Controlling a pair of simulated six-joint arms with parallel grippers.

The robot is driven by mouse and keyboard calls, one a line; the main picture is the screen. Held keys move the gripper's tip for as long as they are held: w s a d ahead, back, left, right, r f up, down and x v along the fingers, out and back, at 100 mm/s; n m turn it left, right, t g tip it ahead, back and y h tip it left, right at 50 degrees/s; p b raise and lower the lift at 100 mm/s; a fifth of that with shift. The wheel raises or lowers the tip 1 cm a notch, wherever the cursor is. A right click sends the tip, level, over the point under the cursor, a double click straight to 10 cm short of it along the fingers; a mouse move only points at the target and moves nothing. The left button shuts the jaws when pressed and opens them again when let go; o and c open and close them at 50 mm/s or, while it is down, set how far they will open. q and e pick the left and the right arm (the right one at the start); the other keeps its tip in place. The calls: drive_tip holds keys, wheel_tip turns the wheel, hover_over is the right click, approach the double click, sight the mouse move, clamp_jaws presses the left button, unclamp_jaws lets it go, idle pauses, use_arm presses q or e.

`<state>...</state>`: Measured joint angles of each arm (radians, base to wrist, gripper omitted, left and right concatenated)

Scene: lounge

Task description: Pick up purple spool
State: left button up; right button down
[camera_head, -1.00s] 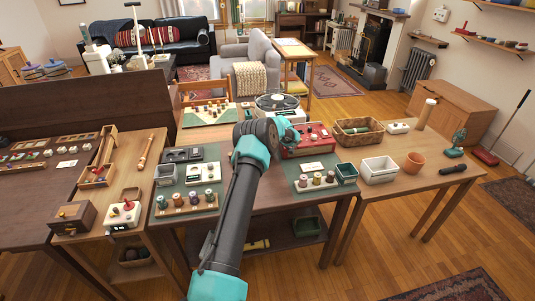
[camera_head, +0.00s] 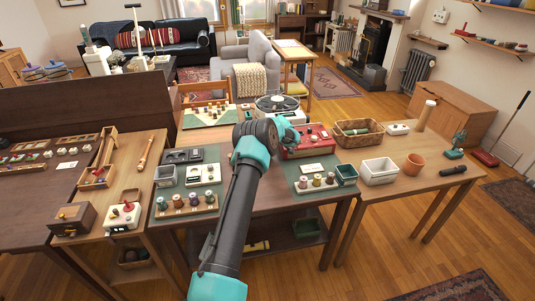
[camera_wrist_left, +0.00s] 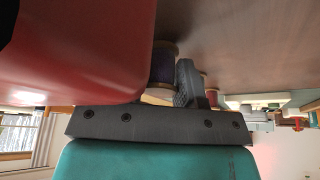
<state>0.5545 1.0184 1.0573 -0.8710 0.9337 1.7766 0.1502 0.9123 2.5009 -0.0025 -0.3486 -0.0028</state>
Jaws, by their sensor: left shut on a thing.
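The purple spool (camera_wrist_left: 163,62) shows in the left wrist view, dark purple with pale tan ends. It sits right against the grey ribbed finger of my left gripper (camera_wrist_left: 165,78), which is shut on it. The other finger is hidden behind a large red surface close to the camera. In the head view my left gripper (camera_head: 290,132) is at the far side of the work table, beside a red case (camera_head: 309,145). Its fingers and the held spool are hidden there. My right gripper is not in view.
Several small spools stand on a pale rack (camera_head: 186,208) at the left and on another rack (camera_head: 317,186) at the right. A green bin (camera_head: 346,174), white bin (camera_head: 379,171), wicker basket (camera_head: 353,131) and terracotta pot (camera_head: 413,164) stand further right. A turntable (camera_head: 278,104) is behind.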

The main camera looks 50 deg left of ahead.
use_arm(q)
wheel_tip(320, 180, up, 3)
drive_tip(key=shift+r, duration=0.15)
drive_tip(key=shift+s+d, duration=0.45)
drive_tip(key=shift+d, duration=0.05)
drive_tip(key=s+d, duration=0.6)
drive_tip(key=d, duration=0.1)
drive_tip(key=s+d+r, duration=0.1)
drive_tip(key=s+d, duration=0.2)
drive_tip(key=d, duration=0.1)
drive_tip(key=shift+s, duration=0.35)
drive_tip(key=shift+r, duration=0.1)
